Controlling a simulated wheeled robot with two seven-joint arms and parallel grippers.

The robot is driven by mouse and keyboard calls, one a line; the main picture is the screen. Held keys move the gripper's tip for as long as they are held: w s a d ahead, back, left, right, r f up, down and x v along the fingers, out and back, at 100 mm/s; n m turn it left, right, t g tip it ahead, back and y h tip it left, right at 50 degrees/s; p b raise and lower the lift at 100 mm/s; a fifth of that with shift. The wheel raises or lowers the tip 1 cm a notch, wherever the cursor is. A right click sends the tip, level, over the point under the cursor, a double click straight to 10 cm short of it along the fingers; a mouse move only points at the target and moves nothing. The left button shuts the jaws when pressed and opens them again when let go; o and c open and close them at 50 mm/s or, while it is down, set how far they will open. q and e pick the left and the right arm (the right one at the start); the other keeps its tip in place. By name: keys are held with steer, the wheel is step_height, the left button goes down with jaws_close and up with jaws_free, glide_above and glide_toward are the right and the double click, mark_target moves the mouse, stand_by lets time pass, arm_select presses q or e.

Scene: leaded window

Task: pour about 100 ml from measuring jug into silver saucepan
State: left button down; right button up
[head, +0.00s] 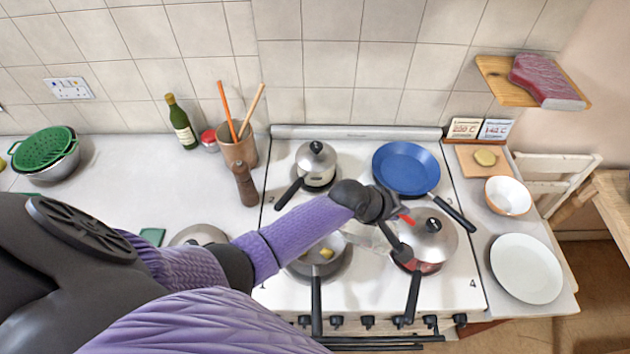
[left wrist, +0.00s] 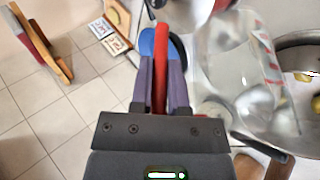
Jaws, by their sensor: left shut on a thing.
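My left gripper (head: 396,214) reaches in over the hob and is shut on the red handle (left wrist: 161,60) of the measuring jug. The clear jug (head: 368,238) is held up beside the open silver saucepan (head: 343,270), to its right in the head view. The jug with its red marks also shows in the left wrist view (left wrist: 240,60), partly in front of the pan (left wrist: 290,42). Yellow pieces lie in the pan. I cannot make out the jug's liquid level or its exact tilt. My right gripper is not in view.
A lidded red pan (head: 440,246) stands right of the jug, close under my gripper. A lidded silver pot (head: 317,172) and a blue frying pan (head: 402,166) stand at the back of the hob. A white plate (head: 526,268) lies on the right counter.

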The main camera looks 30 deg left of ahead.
arm_select(q)
steer(key=shift+a, duration=0.1)
steer(key=shift+s+a+t+h+b, duration=0.1)
steer(key=shift+a+t+h+b, duration=0.15)
steer(key=shift+b, duration=0.3)
steer(key=shift+s+a+r+t+h+b, duration=0.25)
steer(key=shift+a+r+h+b, duration=0.3)
steer(key=shift+r+b, duration=0.2)
steer(key=shift+s+a+r+n+t+h+b, duration=0.2)
steer(key=shift+a+r+n+t+h+b, duration=0.25)
steer(key=shift+b, duration=0.45)
